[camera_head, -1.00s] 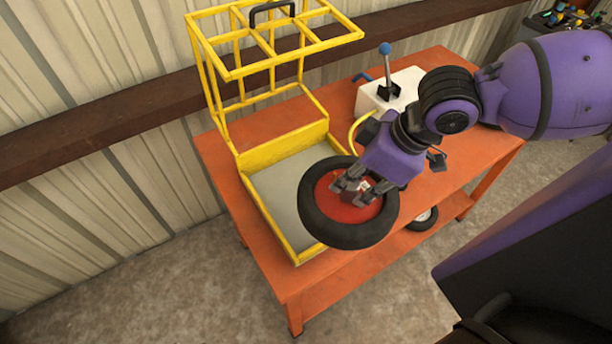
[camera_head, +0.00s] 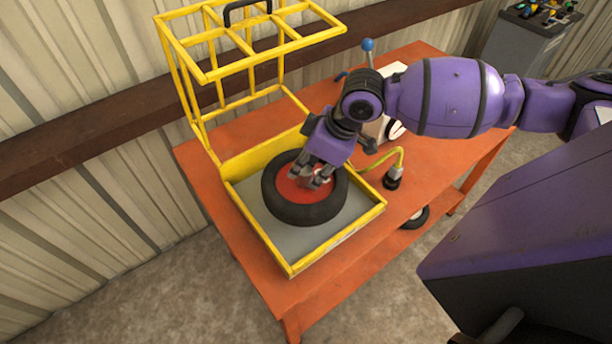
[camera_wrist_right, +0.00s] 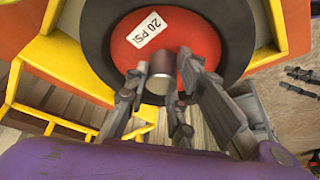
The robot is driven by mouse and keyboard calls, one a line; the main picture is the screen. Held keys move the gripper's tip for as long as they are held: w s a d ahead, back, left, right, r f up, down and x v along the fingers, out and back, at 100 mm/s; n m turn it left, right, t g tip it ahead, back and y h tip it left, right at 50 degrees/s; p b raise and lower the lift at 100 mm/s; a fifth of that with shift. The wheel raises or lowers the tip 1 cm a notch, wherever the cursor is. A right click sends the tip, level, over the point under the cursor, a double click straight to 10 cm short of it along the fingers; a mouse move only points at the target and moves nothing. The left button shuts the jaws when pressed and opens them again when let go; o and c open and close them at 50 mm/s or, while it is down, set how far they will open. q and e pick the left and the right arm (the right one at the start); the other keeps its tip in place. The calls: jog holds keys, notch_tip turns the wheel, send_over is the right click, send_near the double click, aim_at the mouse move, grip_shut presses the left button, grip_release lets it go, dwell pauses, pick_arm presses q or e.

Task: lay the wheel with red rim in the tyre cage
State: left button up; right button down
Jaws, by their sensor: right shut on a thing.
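The wheel with red rim (camera_head: 305,212) has a black tyre and is within the outline of the yellow tyre cage's grey tray (camera_head: 345,215) in the head view. I cannot tell whether it touches the tray floor. The cage's barred lid (camera_head: 205,75) stands open at the back. My right gripper (camera_head: 318,180) is over the wheel's centre, shut on its hub. In the right wrist view the gripper (camera_wrist_right: 165,95) has its fingers around a metal hub stub (camera_wrist_right: 162,72), with a "20 PSI" label (camera_wrist_right: 147,29) on the red rim. My left gripper is not in view.
The cage stands on an orange table (camera_head: 240,130). A white box with a blue-knobbed lever (camera_head: 368,46) is behind my right arm. A yellow hose with a dark fitting (camera_head: 393,178) stands right of the cage. Another small wheel (camera_head: 416,217) is on the lower shelf.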

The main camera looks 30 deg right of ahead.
jog(key=shift+w+a+f, duration=0.1)
jog(key=shift+w+f, duration=0.1)
jog(key=shift+w, duration=0.05)
notch_tip(320, 180, down, 3)
jog(key=shift+w+f, duration=0.15)
jog(key=c, duration=1.5)
grip_release()
jog(key=p+v, duration=0.1)
jog(key=v, duration=1.1)
jog(key=shift+f, duration=0.1)
